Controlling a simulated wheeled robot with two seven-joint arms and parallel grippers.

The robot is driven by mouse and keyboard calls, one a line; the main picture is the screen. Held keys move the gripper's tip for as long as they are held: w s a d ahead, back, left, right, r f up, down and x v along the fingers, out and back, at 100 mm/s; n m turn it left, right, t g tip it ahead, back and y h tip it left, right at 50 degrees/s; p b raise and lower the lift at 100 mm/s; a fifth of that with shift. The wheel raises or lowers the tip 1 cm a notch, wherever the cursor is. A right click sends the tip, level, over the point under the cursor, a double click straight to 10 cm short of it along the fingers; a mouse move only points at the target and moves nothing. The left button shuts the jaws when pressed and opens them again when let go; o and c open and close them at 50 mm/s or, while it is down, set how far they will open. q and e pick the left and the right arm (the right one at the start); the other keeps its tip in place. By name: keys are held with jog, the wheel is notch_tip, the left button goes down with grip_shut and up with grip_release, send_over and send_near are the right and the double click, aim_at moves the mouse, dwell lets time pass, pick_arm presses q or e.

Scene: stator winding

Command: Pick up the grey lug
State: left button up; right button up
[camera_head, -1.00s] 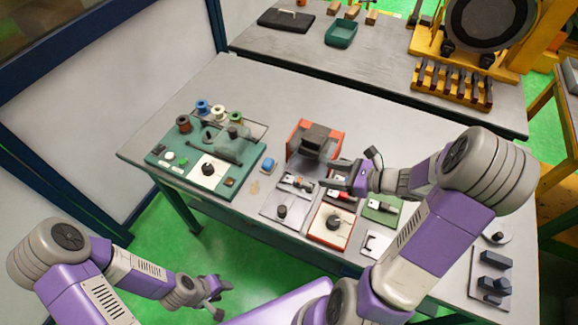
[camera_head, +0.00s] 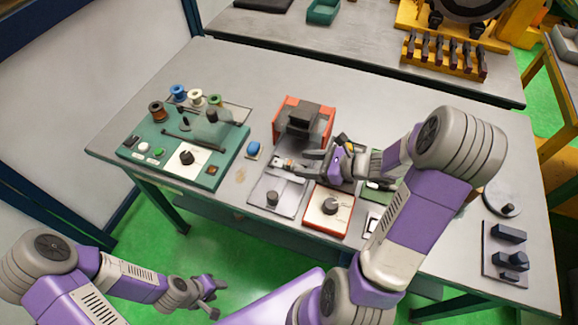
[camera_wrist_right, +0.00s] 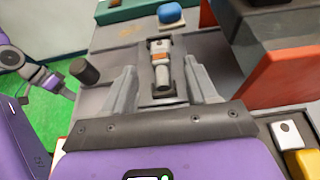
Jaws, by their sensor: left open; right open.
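The grey lug (camera_wrist_right: 162,72), a short metal piece with an orange band, lies in a dark slot of a grey tray. In the head view the lug (camera_head: 286,164) shows small, just left of my right gripper's fingertips. My right gripper (camera_head: 305,163) is open and empty. In the wrist view the right gripper's fingers (camera_wrist_right: 161,84) stand on either side of the lug, apart from it. Whether the fingertips are level with the lug is unclear. My left gripper (camera_head: 213,294) is open and empty, low in front of the table.
A red and black block (camera_head: 302,118) stands close behind the slot. A dark knob (camera_wrist_right: 87,73) rises left of the fingers. A blue block (camera_wrist_right: 171,15) lies beyond the lug. A green winding station (camera_head: 160,160) with spools is at left. The table's back is clear.

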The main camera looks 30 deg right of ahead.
aim_at(293, 163)
jog(key=b+x, duration=0.1)
jog(key=x, duration=0.3)
jog(key=shift+w+f, duration=0.1)
jog(key=shift+f, duration=0.05)
jog(key=shift+c, duration=0.4)
grip_shut()
